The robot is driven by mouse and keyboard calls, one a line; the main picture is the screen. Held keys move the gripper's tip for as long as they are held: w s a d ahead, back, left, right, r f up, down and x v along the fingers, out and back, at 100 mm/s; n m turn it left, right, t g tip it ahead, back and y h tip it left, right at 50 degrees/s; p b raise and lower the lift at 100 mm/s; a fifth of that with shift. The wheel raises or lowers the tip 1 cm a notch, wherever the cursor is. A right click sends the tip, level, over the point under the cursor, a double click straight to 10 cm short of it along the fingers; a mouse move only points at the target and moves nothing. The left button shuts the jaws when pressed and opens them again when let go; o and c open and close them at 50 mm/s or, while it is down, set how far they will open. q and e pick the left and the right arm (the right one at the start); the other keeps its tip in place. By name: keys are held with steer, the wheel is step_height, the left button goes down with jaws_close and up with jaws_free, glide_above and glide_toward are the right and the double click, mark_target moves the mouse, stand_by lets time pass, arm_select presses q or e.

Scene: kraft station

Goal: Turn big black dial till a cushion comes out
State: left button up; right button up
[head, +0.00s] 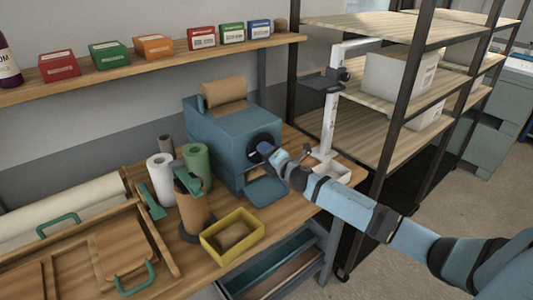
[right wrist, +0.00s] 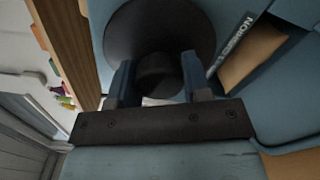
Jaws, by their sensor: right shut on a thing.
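The blue cushion machine (head: 225,135) stands on the wooden bench with a brown paper roll on top. Its big black dial (head: 262,142) is on the front face, partly hidden by my right gripper (head: 268,152). In the right wrist view, the dial (right wrist: 135,28) shows as a round black plate with a knob (right wrist: 158,75) in its middle. The fingers of my right gripper (right wrist: 158,85) are on either side of the knob and shut on it. Brown paper (right wrist: 252,57) shows in the slot beside a "CUSHION" label. My left gripper is not in view.
A yellow bin (head: 232,236), a brown paper roll on a stand (head: 194,210) and white and green rolls stand left of the machine. A white post with a black holder (head: 328,110) stands at its right. Shelving is at the right.

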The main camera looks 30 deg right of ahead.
steer(key=m+p, duration=0.1)
steer(key=m, duration=0.5)
steer(key=shift+r+m, duration=0.1)
steer(key=shift+m, duration=0.2)
stand_by(0.5)
steer(key=o, duration=0.9)
steer(key=shift+s, duration=0.1)
steer(key=shift+s, duration=0.25)
steer(key=s, duration=0.4)
steer(key=s+b, duration=0.1)
steer(key=s, duration=0.3)
steer(key=s+d, duration=0.1)
steer(key=s, duration=0.4)
steer(key=shift+b, duration=0.35)
